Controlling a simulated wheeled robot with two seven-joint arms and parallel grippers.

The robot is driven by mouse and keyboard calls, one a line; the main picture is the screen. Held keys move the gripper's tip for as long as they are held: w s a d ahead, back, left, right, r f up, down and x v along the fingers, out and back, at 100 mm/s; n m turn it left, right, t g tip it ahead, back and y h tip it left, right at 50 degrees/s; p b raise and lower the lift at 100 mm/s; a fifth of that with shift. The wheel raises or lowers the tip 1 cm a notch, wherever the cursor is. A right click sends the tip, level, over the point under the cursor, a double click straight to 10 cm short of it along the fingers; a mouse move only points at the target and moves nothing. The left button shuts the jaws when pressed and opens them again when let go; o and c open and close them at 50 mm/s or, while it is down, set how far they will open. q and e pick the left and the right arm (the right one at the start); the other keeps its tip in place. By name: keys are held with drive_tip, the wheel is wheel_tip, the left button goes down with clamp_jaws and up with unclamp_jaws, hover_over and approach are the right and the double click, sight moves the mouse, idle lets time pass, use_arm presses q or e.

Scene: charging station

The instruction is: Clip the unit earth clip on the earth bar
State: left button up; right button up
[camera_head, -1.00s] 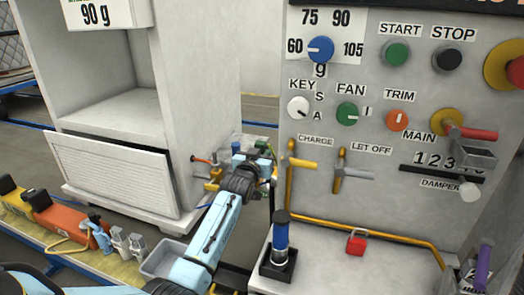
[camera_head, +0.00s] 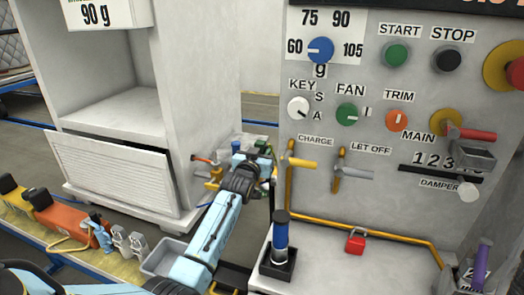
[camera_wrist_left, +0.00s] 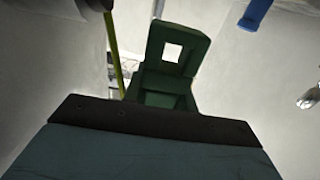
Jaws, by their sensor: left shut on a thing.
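My left gripper (camera_head: 258,158) is at the end of the blue arm, in the gap between the white cabinet and the grey control panel. It is shut on a green clip (camera_wrist_left: 178,60), which fills the middle of the left wrist view. The clip has a square opening in its upright part. My fingertips on it are hidden in the wrist view. I cannot pick out the earth bar with certainty. My right gripper is not in view.
The control panel (camera_head: 385,190) with knobs and levers is right of my gripper. A yellow pipe (camera_head: 350,232) runs along its foot. A brass fitting with an orange handle (camera_head: 203,159) is just left of my gripper.

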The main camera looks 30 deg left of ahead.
use_arm(q)
drive_tip(key=shift+f+b, duration=1.2)
drive_tip(key=shift+f, duration=0.85)
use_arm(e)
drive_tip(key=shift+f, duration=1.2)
use_arm(q)
drive_tip(key=o, duration=1.1)
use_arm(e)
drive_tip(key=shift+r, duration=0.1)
use_arm(q)
drive_tip(key=shift+s+d, duration=0.1)
drive_tip(key=shift+s, duration=0.25)
drive_tip(key=shift+p+v, duration=2.15)
drive_tip(key=shift+v, duration=4.2)
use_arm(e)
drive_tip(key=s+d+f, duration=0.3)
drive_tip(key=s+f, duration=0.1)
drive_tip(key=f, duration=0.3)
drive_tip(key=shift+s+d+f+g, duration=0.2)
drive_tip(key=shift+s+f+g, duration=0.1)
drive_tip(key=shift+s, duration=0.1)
